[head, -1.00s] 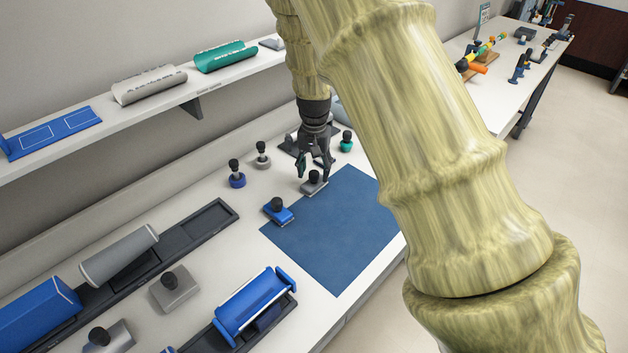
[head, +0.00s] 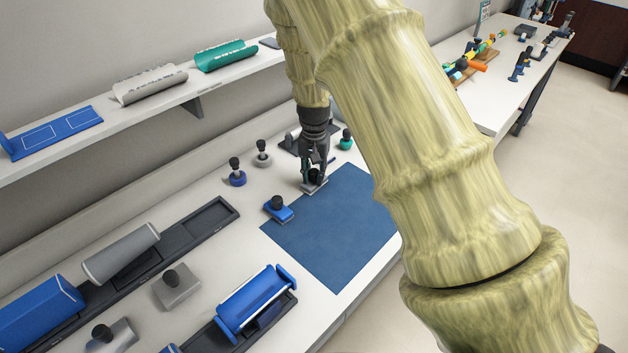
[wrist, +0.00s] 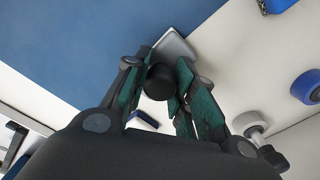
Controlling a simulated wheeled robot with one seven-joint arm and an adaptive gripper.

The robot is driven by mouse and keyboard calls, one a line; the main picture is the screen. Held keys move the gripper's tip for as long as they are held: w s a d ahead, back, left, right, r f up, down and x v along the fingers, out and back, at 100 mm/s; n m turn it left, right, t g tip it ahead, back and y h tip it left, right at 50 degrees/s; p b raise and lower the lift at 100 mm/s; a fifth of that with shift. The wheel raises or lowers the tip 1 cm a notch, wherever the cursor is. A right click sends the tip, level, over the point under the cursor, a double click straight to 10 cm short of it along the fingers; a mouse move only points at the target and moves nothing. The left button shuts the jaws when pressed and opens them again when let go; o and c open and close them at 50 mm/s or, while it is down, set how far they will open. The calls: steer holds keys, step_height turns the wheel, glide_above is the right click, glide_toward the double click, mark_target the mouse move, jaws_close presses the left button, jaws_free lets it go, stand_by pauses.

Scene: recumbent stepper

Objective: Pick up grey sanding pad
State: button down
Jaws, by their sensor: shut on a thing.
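The grey sanding pad (head: 314,188) is a small flat grey block with a round black knob. It sits at the back-left edge of the blue mat (head: 340,235) in the head view. My gripper (head: 315,174) points down over it and is shut on the knob. In the wrist view the pad's grey plate (wrist: 176,46) shows beyond the knob, and my gripper (wrist: 158,85) has a green-lined finger on each side of the black knob. The pad appears to rest on the surface; I see no clear gap beneath it.
A blue sanding pad (head: 278,209) stands close by at the mat's left edge. Blue (head: 237,175) and grey (head: 263,156) knobbed pieces stand behind it, and a green one (head: 346,140) at the back. A shelf (head: 150,100) runs above the bench. The mat's front is clear.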

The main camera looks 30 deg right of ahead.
mark_target(314, 170)
steer(key=shift+r+b, duration=0.4)
steer(key=shift+r, duration=0.3)
step_height(314, 170, up, 2)
steer(key=shift+b, duration=0.45)
steer(key=s+a+b, duration=0.1)
steer(key=s+a, duration=0.1)
steer(key=s, duration=0.2)
steer(key=s+a+r+b, duration=0.1)
steer(key=s+a, duration=0.1)
steer(key=s, duration=0.3)
steer(key=s+a+b, duration=0.1)
steer(key=s+a, duration=0.1)
steer(key=s, duration=0.2)
steer(key=shift+s+a+r+b, duration=0.1)
steer(key=shift+s+r+b, duration=0.1)
steer(key=shift+s+b, duration=0.1)
steer(key=shift+s+a+r, duration=0.1)
steer(key=shift+s+a, duration=0.15)
steer(key=shift+s, duration=0.25)
steer(key=c, duration=2)
jaws_free()
steer(key=shift+c, duration=0.4)
